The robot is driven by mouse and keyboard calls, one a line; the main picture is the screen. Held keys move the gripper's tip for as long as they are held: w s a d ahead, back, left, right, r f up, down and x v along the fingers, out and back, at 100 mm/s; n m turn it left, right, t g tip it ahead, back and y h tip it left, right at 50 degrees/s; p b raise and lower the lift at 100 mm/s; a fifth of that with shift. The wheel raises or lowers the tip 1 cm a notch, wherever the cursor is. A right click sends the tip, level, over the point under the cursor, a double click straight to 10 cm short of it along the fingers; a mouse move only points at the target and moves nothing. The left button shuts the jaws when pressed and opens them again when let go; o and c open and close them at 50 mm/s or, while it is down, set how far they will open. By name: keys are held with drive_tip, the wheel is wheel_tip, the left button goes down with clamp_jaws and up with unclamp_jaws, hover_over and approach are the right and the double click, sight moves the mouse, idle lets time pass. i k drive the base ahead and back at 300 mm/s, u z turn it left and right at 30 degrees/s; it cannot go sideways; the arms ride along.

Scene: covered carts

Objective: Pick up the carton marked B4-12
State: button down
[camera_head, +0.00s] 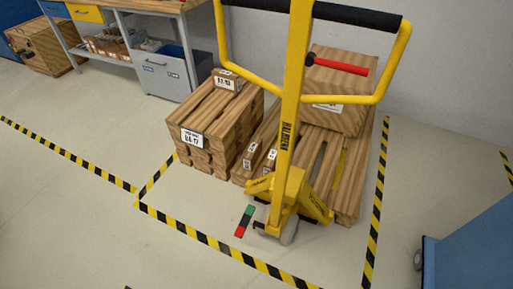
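A wooden-looking carton stack (212,133) stands left of the yellow pallet jack. Its large front label (192,139) looks like B4-17 or B4-12; I cannot tell which. A smaller carton (228,86) on top of the stack has a white label (224,83) that may read B4-12, too small to be sure. A large carton (346,75) sits on the pallet behind the jack. Its label (327,107) is partly hidden and I cannot read it. My gripper is not in view.
A yellow pallet jack (288,150) with a tall handle stands in front of the wooden pallet (347,200). Black-yellow tape (215,243) marks the floor around them. A workbench (128,8) with a grey cabinet (163,76) is back left. A blue wheeled object (475,245) is lower right. Left floor is clear.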

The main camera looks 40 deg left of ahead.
sight(252, 152)
drive_tip(key=u, duration=2)
drive_tip(key=k, duration=0.4)
drive_tip(key=u, duration=0.95)
drive_tip(key=k, duration=0.95)
drive_tip(key=u, duration=0.65)
drive_tip(key=i, duration=1.45)
drive_tip(key=z, duration=0.3)
drive_tip(key=i, duration=1.95)
drive_tip(key=z, duration=0.55)
drive_tip(key=i, duration=1.35)
drive_tip(key=z, duration=1.3)
drive_tip(key=i, duration=0.85)
drive_tip(key=z, duration=1)
